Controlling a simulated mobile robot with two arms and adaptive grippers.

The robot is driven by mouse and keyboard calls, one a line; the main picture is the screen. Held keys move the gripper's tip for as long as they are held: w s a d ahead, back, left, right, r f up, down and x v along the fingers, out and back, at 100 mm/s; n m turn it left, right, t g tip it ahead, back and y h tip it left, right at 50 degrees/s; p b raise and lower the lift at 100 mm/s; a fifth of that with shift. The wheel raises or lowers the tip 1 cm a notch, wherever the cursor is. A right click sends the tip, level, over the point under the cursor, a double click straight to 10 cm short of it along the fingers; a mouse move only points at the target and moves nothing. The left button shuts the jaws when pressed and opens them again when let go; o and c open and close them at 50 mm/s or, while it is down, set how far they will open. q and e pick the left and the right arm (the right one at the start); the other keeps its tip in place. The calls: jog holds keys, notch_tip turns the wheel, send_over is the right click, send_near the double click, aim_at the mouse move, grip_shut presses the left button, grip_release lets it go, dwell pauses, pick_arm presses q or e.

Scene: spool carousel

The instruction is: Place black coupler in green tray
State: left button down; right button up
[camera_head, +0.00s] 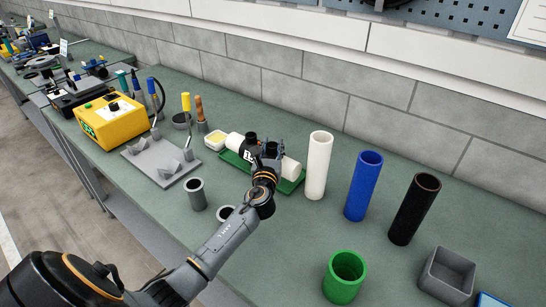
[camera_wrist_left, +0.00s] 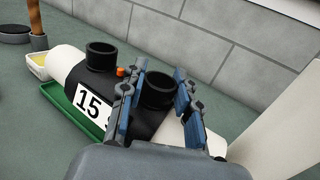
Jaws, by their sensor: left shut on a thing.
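The black coupler (camera_head: 250,140) is a dark sleeve with two short round ports, lying between white cylindrical ends. In the left wrist view the coupler (camera_wrist_left: 103,58) shows a white label reading 15 and a small orange knob. The green tray (camera_head: 231,157) is directly beneath it, and its edge shows in the left wrist view (camera_wrist_left: 64,107). My left gripper (camera_head: 270,150) is shut on the coupler's right port, one finger on each side of it (camera_wrist_left: 158,98). Whether the coupler touches the tray floor cannot be told. My right gripper is not in view.
A white tube (camera_head: 318,165) stands close right of the tray. Blue (camera_head: 363,186) and black (camera_head: 414,209) tubes, a green cup (camera_head: 345,277) and a grey box (camera_head: 447,275) stand further right. A yellow station (camera_head: 110,120) and grey stand (camera_head: 160,160) are left. The wall is behind.

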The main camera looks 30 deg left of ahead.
pick_arm(q)
jog(key=shift+w+f, duration=0.2)
jog(key=shift+w, duration=0.1)
notch_tip(320, 180, down, 2)
jog(key=shift+f+b, duration=0.25)
jog(key=shift+b, duration=0.45)
jog(key=shift+f, duration=0.25)
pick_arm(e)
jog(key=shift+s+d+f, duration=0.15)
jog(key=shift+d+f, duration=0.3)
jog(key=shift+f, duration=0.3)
pick_arm(q)
jog(key=c, duration=1.4)
grip_release()
jog(key=shift+f, duration=0.25)
jog(key=o, duration=0.4)
jog(key=shift+o, duration=0.2)
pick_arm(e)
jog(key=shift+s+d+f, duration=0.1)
